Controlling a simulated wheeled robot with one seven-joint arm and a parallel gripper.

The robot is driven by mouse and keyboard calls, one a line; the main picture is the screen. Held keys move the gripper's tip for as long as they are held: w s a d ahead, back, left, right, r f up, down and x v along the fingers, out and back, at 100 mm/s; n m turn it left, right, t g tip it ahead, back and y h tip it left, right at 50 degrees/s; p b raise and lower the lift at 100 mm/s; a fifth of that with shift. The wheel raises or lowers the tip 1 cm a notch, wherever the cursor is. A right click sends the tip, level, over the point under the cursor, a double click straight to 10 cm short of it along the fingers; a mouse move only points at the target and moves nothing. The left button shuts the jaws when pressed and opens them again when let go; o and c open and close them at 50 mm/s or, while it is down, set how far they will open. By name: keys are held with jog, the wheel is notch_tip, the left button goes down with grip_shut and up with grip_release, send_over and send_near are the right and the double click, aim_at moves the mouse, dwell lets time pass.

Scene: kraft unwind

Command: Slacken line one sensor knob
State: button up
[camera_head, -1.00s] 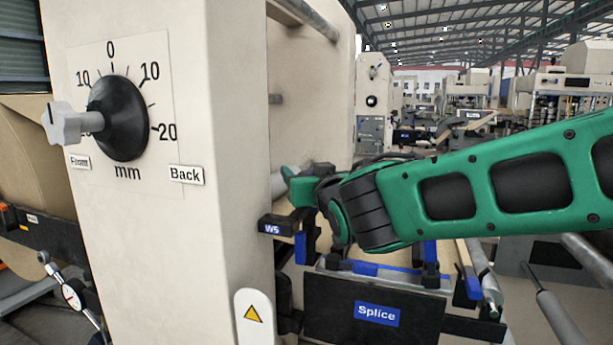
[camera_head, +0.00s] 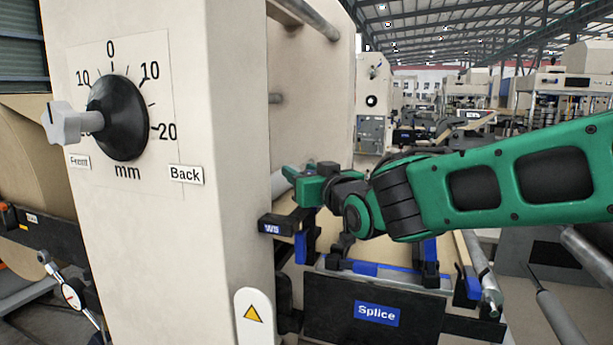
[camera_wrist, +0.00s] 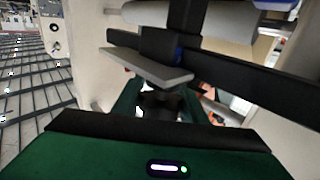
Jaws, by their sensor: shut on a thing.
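My gripper (camera_head: 300,186) is behind the edge of the cream machine column, above the W5 bracket; its tips are partly hidden in the head view. In the wrist view my gripper (camera_wrist: 160,104) has its green fingers on either side of a small dark knob (camera_wrist: 160,101) and is shut on it. A flat grey plate (camera_wrist: 150,66) and black bars cover part of the view above the fingers. I cannot read a line number on the knob.
The cream column (camera_head: 225,235) carries a black dial (camera_head: 122,118) with a grey handle and a mm scale. The W5 bracket (camera_head: 272,228) and the black Splice box (camera_head: 375,308) lie below my arm. A roller (camera_head: 485,275) stands at right.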

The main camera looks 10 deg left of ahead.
jog(key=shift+s+a+f+n+g+y, duration=0.15)
jog(key=shift+s+n+g+y, duration=0.65)
jog(key=shift+n+g, duration=2.75)
jog(key=shift+s+a+r+n+g+y, duration=0.1)
jog(key=shift+s+n+g+y, duration=0.7)
jog(key=shift+n+g, duration=2.8)
jog(key=shift+s+a+f+n+g+y, duration=0.25)
jog(key=shift+s+n+g, duration=1.25)
jog(key=shift+g, duration=3.85)
jog(key=shift+w+d+r+n, duration=0.15)
jog(key=shift+w+n, duration=0.05)
jog(key=shift+n, duration=0.25)
jog(key=o, duration=1.1)
jog(key=shift+c, duration=0.2)
jog(key=shift+r, duration=0.1)
